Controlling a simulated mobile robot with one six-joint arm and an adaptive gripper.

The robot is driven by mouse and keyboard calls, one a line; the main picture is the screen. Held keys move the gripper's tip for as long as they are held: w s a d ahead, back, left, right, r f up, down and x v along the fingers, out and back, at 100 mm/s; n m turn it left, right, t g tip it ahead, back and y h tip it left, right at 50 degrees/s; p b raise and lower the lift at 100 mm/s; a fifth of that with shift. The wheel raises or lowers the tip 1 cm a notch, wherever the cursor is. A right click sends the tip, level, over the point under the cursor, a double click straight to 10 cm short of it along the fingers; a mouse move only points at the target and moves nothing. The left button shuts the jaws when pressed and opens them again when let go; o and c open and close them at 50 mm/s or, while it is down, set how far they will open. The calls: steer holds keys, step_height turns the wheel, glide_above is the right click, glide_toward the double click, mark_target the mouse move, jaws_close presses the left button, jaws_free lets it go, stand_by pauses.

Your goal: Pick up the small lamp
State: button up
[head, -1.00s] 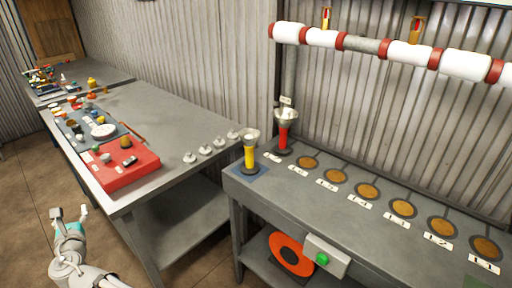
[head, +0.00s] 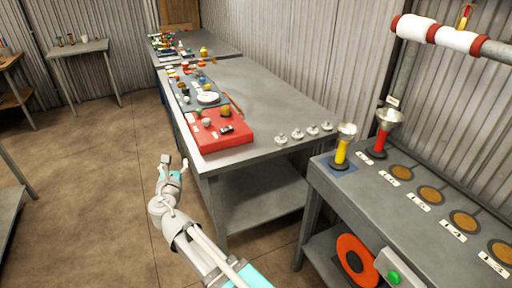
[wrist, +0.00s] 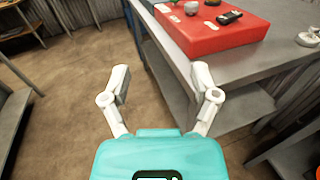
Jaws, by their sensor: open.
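I cannot tell for sure which thing is the small lamp.
The middle table (head: 265,100) carries a red tray (head: 221,133) with small items, a blue mat, a white plate (head: 208,98) and several small silver pieces at its near edge. The floor at left is open.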

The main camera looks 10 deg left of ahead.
steer(key=w+d+f+m+g+h, duration=0.25)
steer(key=d+m, duration=0.35)
steer(key=d, duration=0.4)
steer(key=w+d+f+m+g+h, duration=0.2)
steer(key=w+d+f+m+h, duration=0.15)
steer(key=d+m, duration=0.5)
steer(key=w+d+f+m+g+h, duration=0.25)
steer(key=d+f+m, duration=0.2)
steer(key=d, duration=0.75)
steer(key=s+d+f+m+g+y, duration=0.1)
steer(key=s+d+f+m+g, duration=0.1)
steer(key=d+m, duration=0.4)
steer(key=s+d+f+m+g+y, duration=0.1)
steer(key=s+d+f+m+g, duration=0.2)
steer(key=s+d+m, duration=0.3)
steer(key=s+d+f+m+g+y, duration=0.1)
steer(key=s+d+f+m+g, duration=0.2)
steer(key=d+m, duration=0.4)
steer(key=shift+s+d+m+g, duration=0.45)
steer(key=shift+d+g, duration=0.65)
steer(key=shift+d, duration=0.4)
steer(key=shift+y, duration=0.25)
